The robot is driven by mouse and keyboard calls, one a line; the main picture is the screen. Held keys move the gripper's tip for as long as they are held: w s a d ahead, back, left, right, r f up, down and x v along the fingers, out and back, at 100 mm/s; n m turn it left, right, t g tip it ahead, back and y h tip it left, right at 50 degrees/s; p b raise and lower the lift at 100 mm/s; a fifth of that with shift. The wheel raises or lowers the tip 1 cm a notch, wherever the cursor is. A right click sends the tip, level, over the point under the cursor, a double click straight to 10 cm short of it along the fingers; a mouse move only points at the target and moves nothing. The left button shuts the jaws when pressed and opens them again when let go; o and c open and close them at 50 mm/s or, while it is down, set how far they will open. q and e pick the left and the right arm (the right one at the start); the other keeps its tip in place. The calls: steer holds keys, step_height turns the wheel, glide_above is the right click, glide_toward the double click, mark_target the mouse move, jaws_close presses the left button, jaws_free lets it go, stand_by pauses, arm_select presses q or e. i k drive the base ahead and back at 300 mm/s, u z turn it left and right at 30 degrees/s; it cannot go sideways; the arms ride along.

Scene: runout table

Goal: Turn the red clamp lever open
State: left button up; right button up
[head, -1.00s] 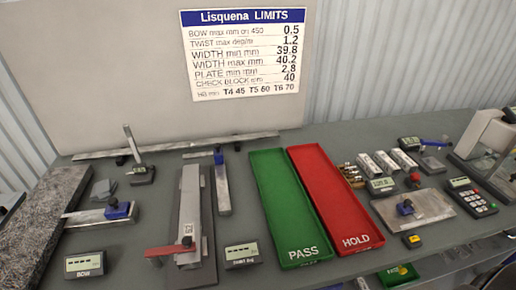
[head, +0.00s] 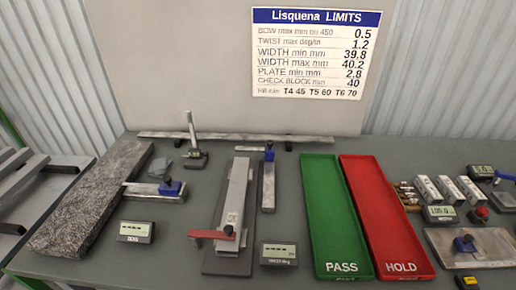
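The red clamp lever (head: 212,234) sits at the near end of a grey clamp fixture (head: 238,190) on the table. The lever lies roughly crosswise, pointing left, with its right end over the near end of the fixture's bar. The fixture stands on a dark base plate, left of the green PASS tray. Neither of my grippers shows in the head view.
A small display (head: 278,254) stands just right of the lever, and the BOW display (head: 136,232) stands to its left. The green PASS tray (head: 335,215) and red HOLD tray (head: 388,215) lie to the right. A dark stone slab (head: 92,200) lies at left.

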mark_target(228, 234)
steer(key=u, duration=0.5)
steer(key=k, duration=1.15)
steer(key=z, duration=0.1)
steer(key=i, duration=0.6)
steer(key=z, duration=0.35)
